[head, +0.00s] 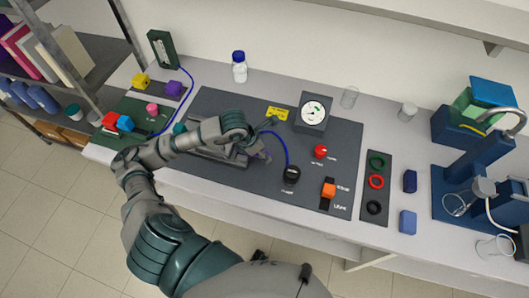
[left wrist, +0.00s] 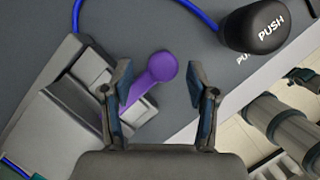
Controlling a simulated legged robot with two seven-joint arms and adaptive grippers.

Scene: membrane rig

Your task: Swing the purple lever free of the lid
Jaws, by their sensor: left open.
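The purple lever (left wrist: 160,68) has a round knob and a shaft running down-left in the left wrist view. Its lower end is partly hidden behind the left-hand finger, beside the light grey lid assembly (left wrist: 55,130). Whether the shaft lies over the lid cannot be told. My left gripper (left wrist: 159,84) is open, with one finger on each side of the lever and a gap to the right-hand finger. In the head view my left arm covers much of the grey lid assembly (head: 222,154), and the lever is barely visible there. My right gripper is not seen.
A black PUSH button (left wrist: 256,26) with a blue hose stands close beyond the gripper; it also shows in the head view (head: 291,174). A gauge (head: 313,113), a red knob (head: 320,151) and an orange switch (head: 328,190) stand to the right on the dark panel.

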